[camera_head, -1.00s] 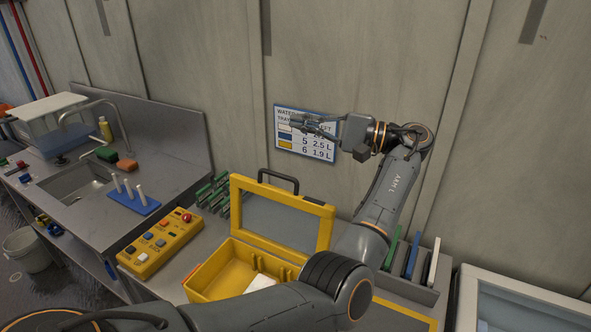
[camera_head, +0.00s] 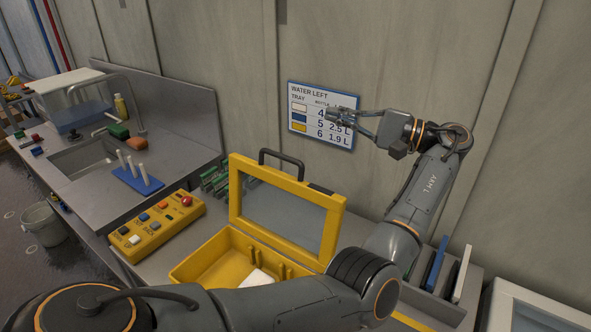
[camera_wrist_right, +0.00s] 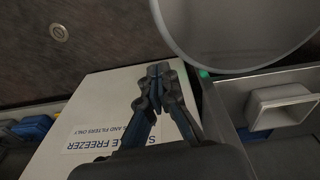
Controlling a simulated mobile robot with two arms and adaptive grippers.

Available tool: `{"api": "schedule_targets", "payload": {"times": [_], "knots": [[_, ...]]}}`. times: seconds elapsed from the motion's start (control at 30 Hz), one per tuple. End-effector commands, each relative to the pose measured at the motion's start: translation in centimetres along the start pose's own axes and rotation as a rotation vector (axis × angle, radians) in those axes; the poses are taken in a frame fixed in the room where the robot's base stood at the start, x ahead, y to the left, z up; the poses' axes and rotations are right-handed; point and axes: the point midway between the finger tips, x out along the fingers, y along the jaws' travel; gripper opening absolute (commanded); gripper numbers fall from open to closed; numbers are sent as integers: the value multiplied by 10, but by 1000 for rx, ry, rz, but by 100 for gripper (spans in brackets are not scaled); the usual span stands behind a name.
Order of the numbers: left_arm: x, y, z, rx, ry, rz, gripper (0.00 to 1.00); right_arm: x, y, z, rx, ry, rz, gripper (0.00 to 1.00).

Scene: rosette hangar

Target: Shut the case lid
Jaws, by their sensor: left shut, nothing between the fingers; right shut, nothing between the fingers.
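The yellow case (camera_head: 190,268) is on the bench in the head view, with its lid (camera_head: 236,211) raised upright at the back. The lid has a yellow frame around a grey panel and a dark handle on top. A white item (camera_head: 257,278) lies in the case, partly hidden by my left arm. My left gripper (camera_head: 334,119) is shut and empty, in front of the wall sign, above and right of the lid and apart from it. My right gripper (camera_wrist_right: 157,69) is shut and empty in the right wrist view, away from the case.
A yellow button box (camera_head: 158,229) stands left of the case, and green boards (camera_head: 214,182) stand behind it. Dark, blue and white panels (camera_head: 462,274) stand in a rack at right. In the right wrist view, a labelled white freezer (camera_wrist_right: 95,110) is below the gripper.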

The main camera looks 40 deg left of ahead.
Motion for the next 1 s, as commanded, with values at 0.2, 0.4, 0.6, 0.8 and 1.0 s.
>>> {"api": "schedule_targets", "payload": {"times": [0.2, 0.4, 0.6, 0.8, 1.0], "knots": [[-6, 64, -25, 1, 0, 0, 0, 68, 0, 0, 0, 7, 1, 0], [-10, 107, -42, 0, 0, 0, 0, 115, 0, -3, 0, 17, 2, 0], [-12, 123, -48, -1, 0, 0, 0, 132, 0, -2, 0, 17, 2, 0], [0, 121, -47, 0, -1, 2, 0, 126, 0, -2, 0, 18, 2, 0], [36, 120, -46, 0, -3, 2, 0, 112, 0, -3, 0, 17, 2, 0]]}}
